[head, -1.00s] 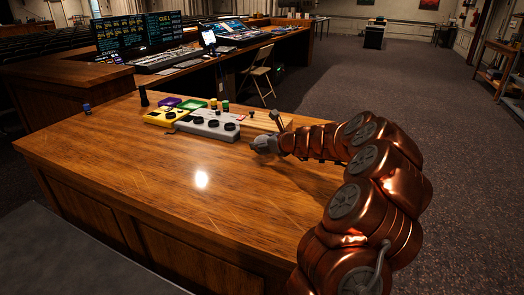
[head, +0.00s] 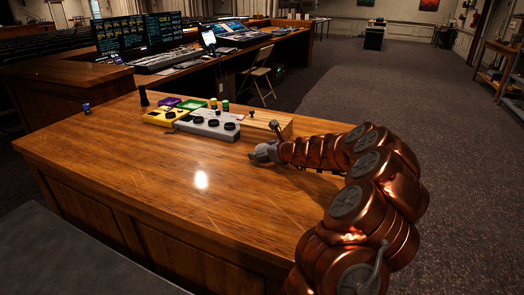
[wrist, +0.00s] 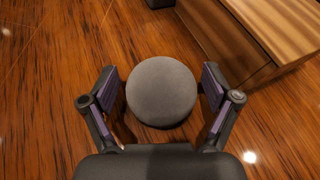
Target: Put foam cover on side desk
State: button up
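A round dark grey foam cover (wrist: 162,91) is in the middle of the wrist view, over the glossy wooden desk top. My gripper (wrist: 162,92) is open, with one finger on the left of the foam cover and one on its right. A narrow gap shows on each side. In the head view my gripper (head: 262,153) is low over the right part of the wooden desk (head: 130,165). The foam cover cannot be made out there. I cannot tell which surface is the side desk.
A wooden box (head: 268,121) stands just behind my gripper and also shows in the wrist view (wrist: 225,40). Grey (head: 210,125) and yellow (head: 165,117) control boxes stand to the left. A mixing console (head: 165,60) and folding chair (head: 262,75) are farther back. The desk's front left is clear.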

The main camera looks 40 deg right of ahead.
jog(key=shift+r, duration=0.1)
jog(key=shift+s+r, duration=0.1)
jog(key=shift+s, duration=0.1)
jog(key=v, duration=1.1)
jog(key=shift+s+r+p, duration=0.15)
jog(key=shift+s+p, duration=0.05)
jog(key=shift+p, duration=0.2)
